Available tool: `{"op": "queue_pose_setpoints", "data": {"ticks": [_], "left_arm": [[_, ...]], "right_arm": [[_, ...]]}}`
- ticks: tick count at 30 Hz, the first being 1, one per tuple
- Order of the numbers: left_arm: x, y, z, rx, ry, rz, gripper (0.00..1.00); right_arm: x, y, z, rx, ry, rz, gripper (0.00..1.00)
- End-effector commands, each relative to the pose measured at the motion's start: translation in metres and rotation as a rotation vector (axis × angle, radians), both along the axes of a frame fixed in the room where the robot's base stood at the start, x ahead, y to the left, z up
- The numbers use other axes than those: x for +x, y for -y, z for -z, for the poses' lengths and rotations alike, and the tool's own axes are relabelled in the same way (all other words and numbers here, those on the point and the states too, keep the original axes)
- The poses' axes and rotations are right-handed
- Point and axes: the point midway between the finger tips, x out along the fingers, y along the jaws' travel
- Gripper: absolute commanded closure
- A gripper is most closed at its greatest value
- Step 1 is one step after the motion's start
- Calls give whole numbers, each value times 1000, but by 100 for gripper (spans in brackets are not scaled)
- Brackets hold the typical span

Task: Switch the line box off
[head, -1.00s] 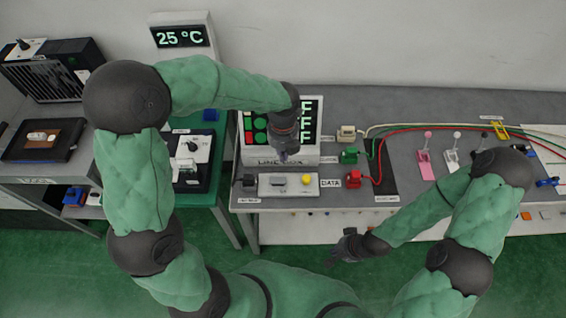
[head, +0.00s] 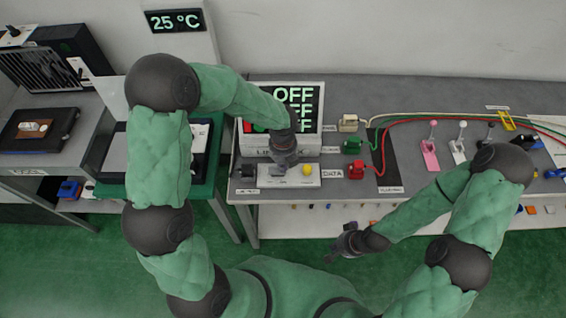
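The line box (head: 313,120) stands on the grey bench against the wall, its dark screen showing several rows of "OFF" in pale green.
Right of the strip are a "DATA" label (head: 331,173), a red plug block (head: 356,171), a green one (head: 353,145) and a beige one (head: 348,123) with cables. Pink (head: 429,153) and white (head: 458,150) levers stand further right. A black block (head: 245,170) sits left of the strip.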

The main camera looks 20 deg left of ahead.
Motion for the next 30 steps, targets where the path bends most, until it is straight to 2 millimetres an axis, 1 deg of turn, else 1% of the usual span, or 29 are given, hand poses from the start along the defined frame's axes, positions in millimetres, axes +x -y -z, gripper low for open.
{"op": "queue_pose_setpoints", "data": {"ticks": [8, 13, 22, 30], "left_arm": [[0, 0, 0, 4, -1, 1, 100], [0, 5, 8, 80, -27, 7, 100], [0, 1, 6, 72, -26, 1, 100], [-3, -7, 1, 73, -26, 2, 100]], "right_arm": [[0, 0, 0, 0, 0, 0, 100], [0, 0, -2, 0, 0, 0, 100], [0, 0, -2, 0, 0, 0, 100], [0, 0, -11, 0, 0, 0, 100]]}}
